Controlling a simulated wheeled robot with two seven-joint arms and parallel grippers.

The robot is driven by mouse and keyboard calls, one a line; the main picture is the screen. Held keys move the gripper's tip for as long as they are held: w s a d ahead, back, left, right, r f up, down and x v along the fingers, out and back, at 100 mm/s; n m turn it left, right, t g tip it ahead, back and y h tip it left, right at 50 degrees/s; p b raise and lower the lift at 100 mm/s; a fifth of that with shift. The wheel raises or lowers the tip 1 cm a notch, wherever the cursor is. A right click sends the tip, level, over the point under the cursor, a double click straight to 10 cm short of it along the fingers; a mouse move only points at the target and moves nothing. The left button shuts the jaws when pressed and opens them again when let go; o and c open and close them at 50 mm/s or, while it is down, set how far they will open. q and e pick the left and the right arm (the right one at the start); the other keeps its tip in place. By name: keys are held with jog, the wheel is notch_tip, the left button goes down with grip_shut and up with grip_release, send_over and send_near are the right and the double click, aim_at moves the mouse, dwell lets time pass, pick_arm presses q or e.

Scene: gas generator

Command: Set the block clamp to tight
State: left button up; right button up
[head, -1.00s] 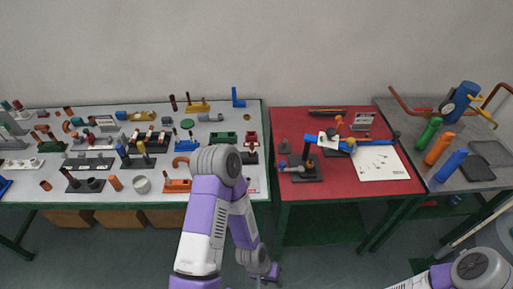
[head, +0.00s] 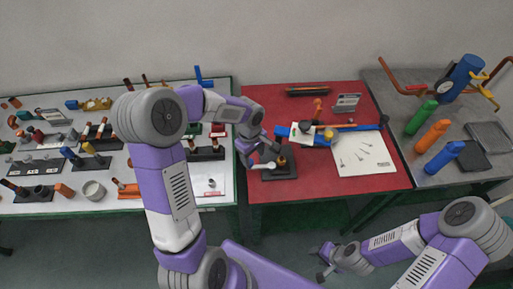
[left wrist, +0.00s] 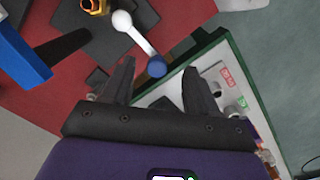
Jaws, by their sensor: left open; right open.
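The device that looks like the block clamp stands on a black base (head: 281,174) at the left side of the red table. It has a brass part (left wrist: 91,6) and a white lever (left wrist: 138,38) ending in a blue knob (left wrist: 157,66). My left gripper (head: 252,158) is at the device's left side. In the left wrist view its open fingers (left wrist: 158,68) stand on either side of the blue knob, with gaps visible; I cannot tell the depth. My right gripper (head: 322,264) is open and empty, low in front of the red table.
A blue bar (head: 365,128) lies behind the device, with a white sheet (head: 362,160) to its right. The left table (head: 215,182) is crowded with small parts.

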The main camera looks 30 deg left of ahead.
pick_arm(q)
jog(key=shift+w+a+r+n+y, duration=0.15)
jog(key=shift+w+a+r+n, duration=0.15)
jog(key=shift+a+r, duration=0.2)
jog(key=shift+w+a+r+n+y, duration=0.2)
jog(key=shift+a+r+n, duration=0.1)
jog(key=shift+a+r, duration=0.15)
notch_tip(320, 180, down, 7)
jog(key=shift+s+f+b, duration=0.1)
jog(key=shift+b, duration=0.55)
grip_shut()
